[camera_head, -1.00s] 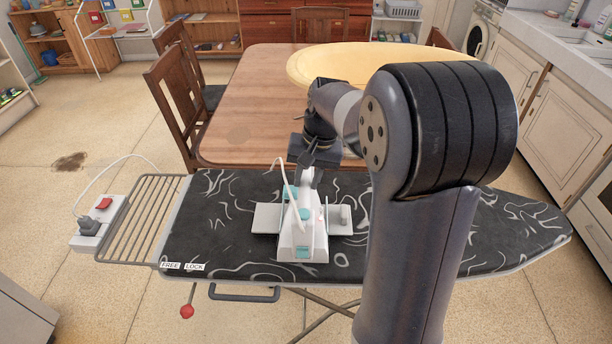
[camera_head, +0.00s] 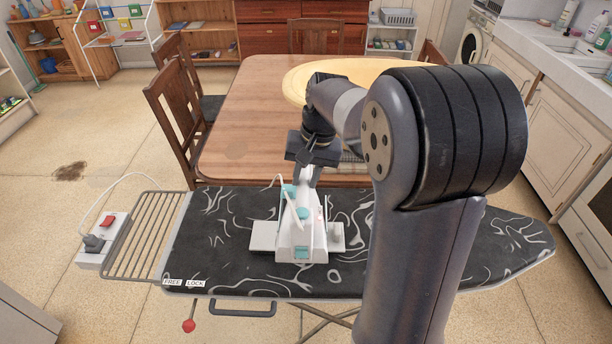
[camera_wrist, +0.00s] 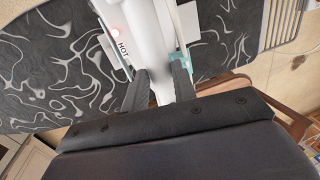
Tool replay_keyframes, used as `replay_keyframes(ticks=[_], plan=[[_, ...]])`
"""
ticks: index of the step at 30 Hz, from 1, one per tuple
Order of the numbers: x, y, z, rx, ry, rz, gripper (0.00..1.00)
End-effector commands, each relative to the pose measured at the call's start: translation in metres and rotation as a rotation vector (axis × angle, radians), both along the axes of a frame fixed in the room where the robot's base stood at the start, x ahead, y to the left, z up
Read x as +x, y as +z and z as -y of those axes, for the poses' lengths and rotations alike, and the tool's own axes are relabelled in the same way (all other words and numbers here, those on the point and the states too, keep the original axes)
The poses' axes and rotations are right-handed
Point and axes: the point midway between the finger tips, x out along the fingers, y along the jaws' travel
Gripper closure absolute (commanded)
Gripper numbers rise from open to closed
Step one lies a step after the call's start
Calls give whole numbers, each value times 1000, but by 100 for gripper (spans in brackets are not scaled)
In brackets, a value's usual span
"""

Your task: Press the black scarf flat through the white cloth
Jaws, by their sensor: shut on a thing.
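My gripper (camera_head: 309,168) is shut on the handle of a white and teal iron (camera_head: 301,240), held from above. In the wrist view the fingers (camera_wrist: 159,82) stand on either side of the white handle, and a red light glows by the word HOT on the iron (camera_wrist: 117,35). The iron stands over the white cloth (camera_head: 262,237), which shows on both sides of it on the ironing board (camera_head: 215,255). I cannot tell whether the soleplate touches the cloth. I cannot make out the black scarf; it may be hidden under the cloth.
The board has a black cover with white swirls, and a wire rack (camera_head: 143,235) and a socket box (camera_head: 103,240) with a red switch at its left end. A wooden table (camera_head: 250,120) stands behind it, with chairs around. My arm hides part of the board's right.

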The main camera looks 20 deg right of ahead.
Motion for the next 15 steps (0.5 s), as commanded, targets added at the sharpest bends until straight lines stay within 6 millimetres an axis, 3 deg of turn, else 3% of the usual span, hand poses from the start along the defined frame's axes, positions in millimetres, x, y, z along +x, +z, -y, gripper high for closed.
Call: replay_keyframes(ticks=[10,15], plan=[[1,3,0,1,0,5,100],[1,13,0,1,0,5,100]])
